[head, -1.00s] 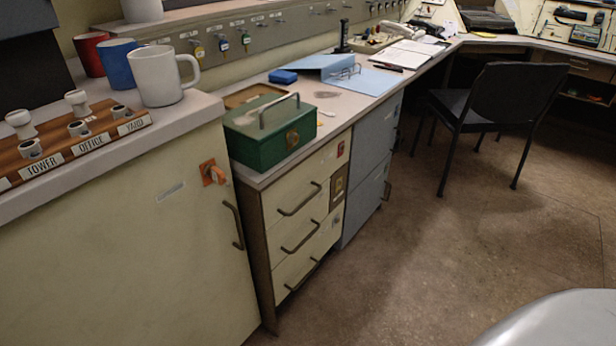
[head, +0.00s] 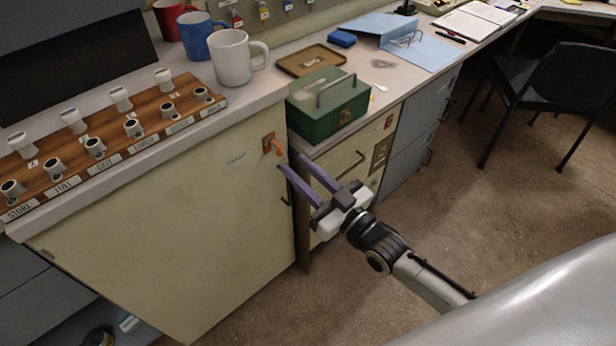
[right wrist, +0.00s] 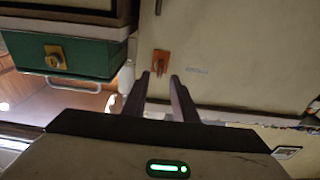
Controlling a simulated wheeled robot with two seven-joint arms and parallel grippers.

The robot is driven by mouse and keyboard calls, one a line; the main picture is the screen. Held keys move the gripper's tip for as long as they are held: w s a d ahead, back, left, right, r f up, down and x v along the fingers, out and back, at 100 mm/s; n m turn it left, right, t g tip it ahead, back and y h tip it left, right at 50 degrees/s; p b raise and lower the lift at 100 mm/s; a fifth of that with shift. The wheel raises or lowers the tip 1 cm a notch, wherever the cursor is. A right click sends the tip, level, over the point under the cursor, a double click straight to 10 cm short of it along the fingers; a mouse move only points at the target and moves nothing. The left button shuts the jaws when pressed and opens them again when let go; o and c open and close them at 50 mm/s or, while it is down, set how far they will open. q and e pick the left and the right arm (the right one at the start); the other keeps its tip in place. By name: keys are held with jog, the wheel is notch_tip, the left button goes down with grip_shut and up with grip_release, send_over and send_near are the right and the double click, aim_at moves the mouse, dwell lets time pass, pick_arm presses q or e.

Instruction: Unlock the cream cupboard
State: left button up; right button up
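The cream cupboard (head: 190,215) stands in front of me under the left counter, its door shut. An orange lock plate (head: 267,143) sits near its upper right corner, with a small orange key-like piece (head: 278,149) sticking out. The plate also shows in the right wrist view (right wrist: 160,62). My right gripper (head: 291,162) is open and empty, its two long fingers apart and pointing at the lock, just short of it. In the right wrist view the fingertips (right wrist: 159,75) lie close to either side of the lock; no contact is visible. My left gripper is not in view.
A green cash box (head: 325,108) stands on the lower counter beside the cupboard, above cream drawers. Mugs (head: 235,62) and a wooden rack of labelled fittings (head: 110,130) stand on the cupboard top. A black chair (head: 555,85) is at right; the floor between is clear.

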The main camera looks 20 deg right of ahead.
aim_at(282, 151)
jog(key=shift+b+x, duration=0.8)
jog(key=shift+x, duration=2.4)
jog(key=shift+c, duration=0.5)
grip_shut()
